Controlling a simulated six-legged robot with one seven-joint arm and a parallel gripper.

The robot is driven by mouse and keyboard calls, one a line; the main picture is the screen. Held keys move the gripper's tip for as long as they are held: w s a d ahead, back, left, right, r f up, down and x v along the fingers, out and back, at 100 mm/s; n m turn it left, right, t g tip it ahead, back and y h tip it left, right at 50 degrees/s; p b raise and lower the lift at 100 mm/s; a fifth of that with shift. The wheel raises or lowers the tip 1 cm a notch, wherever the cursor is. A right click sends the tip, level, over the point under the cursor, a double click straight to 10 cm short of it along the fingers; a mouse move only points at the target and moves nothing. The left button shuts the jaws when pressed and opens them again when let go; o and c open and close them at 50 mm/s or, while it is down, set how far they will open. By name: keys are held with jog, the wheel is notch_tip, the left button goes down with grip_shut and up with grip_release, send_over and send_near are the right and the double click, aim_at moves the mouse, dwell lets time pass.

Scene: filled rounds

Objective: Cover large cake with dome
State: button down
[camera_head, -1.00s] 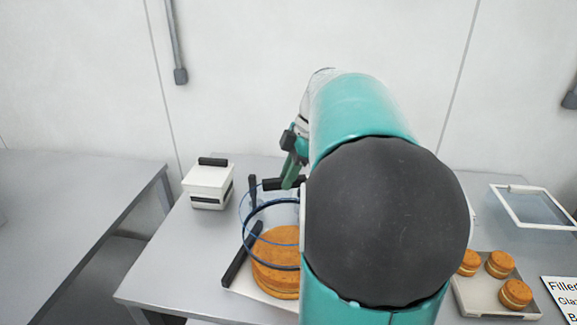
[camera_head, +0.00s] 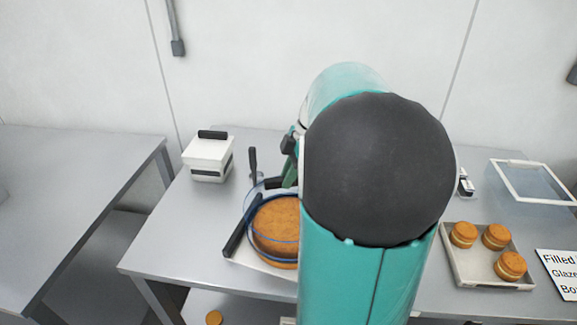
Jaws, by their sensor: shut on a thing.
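The large cake (camera_head: 276,222) is a round brown layered cake on a pale tray (camera_head: 243,254) with a dark handle along its left side. The clear dome (camera_head: 249,204) with blue edge lines is around the cake's upper left part, and a blue line crosses the cake's front. I cannot tell whether its rim touches the tray. My gripper (camera_head: 289,174) is mostly hidden behind my arm. Its visible green finger is at the dome's dark handle (camera_head: 273,183), and it is shut on it. My arm covers the right side of the cake and dome.
A white box with a dark handle (camera_head: 208,155) stands at the back left. A tray (camera_head: 462,275) with three small filled cakes, a clear framed lid (camera_head: 530,182) and a sign (camera_head: 560,270) are at the right. An empty table (camera_head: 70,190) stands left across a gap.

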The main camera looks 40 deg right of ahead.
jog(key=shift+f, duration=2.35)
jog(key=c, duration=0.8)
grip_release()
jog(key=shift+o, duration=0.2)
jog(key=shift+r, duration=3.5)
jog(key=shift+a, duration=0.1)
